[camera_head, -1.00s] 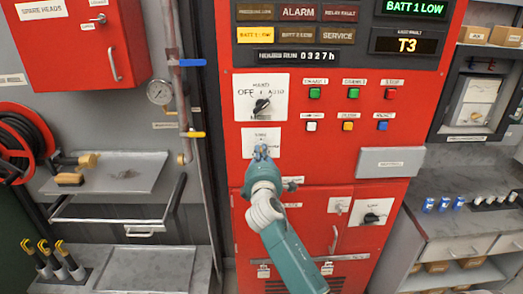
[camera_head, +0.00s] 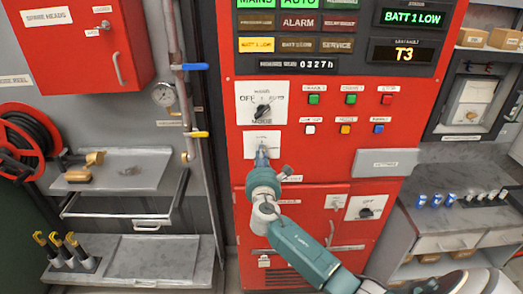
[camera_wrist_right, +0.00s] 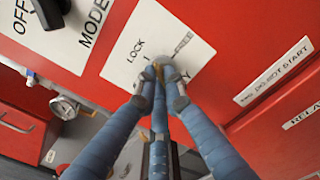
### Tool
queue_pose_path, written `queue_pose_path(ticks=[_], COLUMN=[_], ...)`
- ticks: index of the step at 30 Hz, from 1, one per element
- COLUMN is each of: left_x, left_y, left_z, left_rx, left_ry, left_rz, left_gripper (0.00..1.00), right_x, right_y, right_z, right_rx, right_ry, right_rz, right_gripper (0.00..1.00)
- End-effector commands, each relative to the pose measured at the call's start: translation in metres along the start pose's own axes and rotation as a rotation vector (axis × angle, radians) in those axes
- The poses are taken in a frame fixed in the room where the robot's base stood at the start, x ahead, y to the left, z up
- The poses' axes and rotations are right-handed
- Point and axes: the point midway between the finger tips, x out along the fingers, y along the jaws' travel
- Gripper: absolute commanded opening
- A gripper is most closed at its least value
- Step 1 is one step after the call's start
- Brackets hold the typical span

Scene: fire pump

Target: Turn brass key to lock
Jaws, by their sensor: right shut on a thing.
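The white key-switch plate (camera_head: 262,139), marked LOCK, is on the red panel below the mode switch. My right gripper (camera_head: 262,155) is at this plate, its fingers pointing into the panel. In the right wrist view, the blue fingers of my right gripper (camera_wrist_right: 157,92) close together at the round grey lock on the plate (camera_wrist_right: 197,42). A little of the brass key (camera_wrist_right: 158,74) shows between the fingertips; the fingers hide most of it and its exact angle. My left gripper is not in view.
The mode switch (camera_head: 263,111) is just above. Small coloured buttons (camera_head: 345,128) and a grey box (camera_head: 385,162) lie to the right. On the left are pipes with a blue lever (camera_head: 195,67) and a yellow lever (camera_head: 199,134), and a metal shelf (camera_head: 130,165).

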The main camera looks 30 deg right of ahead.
Motion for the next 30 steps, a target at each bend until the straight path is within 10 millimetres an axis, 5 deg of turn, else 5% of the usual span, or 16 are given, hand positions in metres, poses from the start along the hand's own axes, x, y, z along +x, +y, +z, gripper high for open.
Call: queue_pose_path(ticks=[15, 30], left_x=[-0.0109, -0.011], left_y=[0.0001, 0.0], left_z=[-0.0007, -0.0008], left_rx=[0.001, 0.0], left_ry=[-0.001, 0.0], left_rz=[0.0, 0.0], left_gripper=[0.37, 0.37], right_x=[-0.0001, -0.0003], right_y=[-0.0009, -0.0011], right_z=[-0.0025, -0.0035], right_rx=[-0.375, -0.467], right_ry=[0.002, 0.003], right_rz=[-0.001, 0.0], right_gripper=[0.0, 0.0])
